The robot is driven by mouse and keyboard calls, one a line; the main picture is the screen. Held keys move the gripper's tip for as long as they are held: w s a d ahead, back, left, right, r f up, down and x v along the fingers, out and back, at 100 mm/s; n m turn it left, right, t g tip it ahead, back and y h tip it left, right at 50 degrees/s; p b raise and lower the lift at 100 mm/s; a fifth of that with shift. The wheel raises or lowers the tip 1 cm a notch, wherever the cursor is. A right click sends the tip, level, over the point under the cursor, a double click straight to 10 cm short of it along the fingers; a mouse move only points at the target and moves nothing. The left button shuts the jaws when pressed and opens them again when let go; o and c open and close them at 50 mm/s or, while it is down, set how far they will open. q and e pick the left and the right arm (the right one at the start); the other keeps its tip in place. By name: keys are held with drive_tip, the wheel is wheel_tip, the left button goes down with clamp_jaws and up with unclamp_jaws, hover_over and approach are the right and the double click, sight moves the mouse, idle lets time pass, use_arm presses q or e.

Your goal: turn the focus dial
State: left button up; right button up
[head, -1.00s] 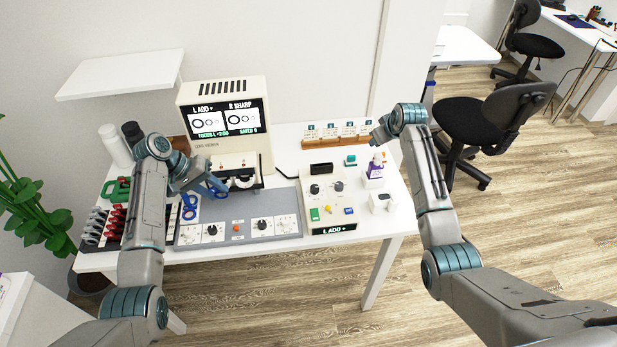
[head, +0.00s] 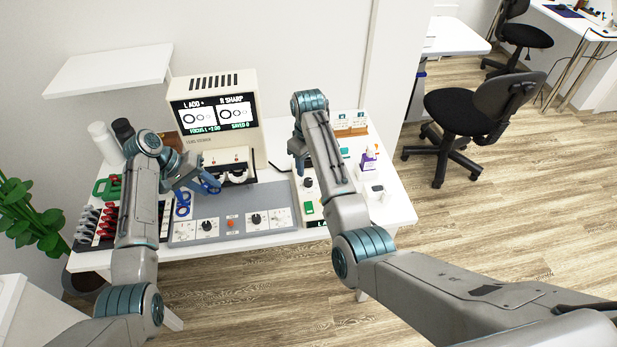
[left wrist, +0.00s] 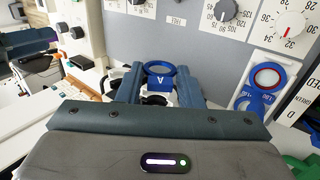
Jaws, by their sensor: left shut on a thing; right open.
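My left gripper (head: 203,187) is shut on a blue ring-shaped lens holder (head: 211,184), close to the trial frame (head: 238,175) below the viewer screen (head: 215,110). In the left wrist view the holder (left wrist: 160,76) shows a letter A between the fingers. The screen reads L ADD +, R SHARP and FOCUS L +2.00. My right gripper (head: 299,168) is open over the control box. A black dial (head: 308,182) shows beside it; the box's other dial is hidden behind my right arm. I cannot tell which dial is focus.
A grey panel (head: 285,198) with dials lies at the table's front. A second blue lens holder (head: 183,205) lies at its left end, near a rack of red and grey handles (head: 97,222). A purple-labelled bottle (head: 369,160) stands right of my right arm.

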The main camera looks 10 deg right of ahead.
sight(309, 181)
wheel_tip(309, 181, down, 6)
drive_tip(key=shift+f, duration=0.25)
drive_tip(key=c, duration=1)
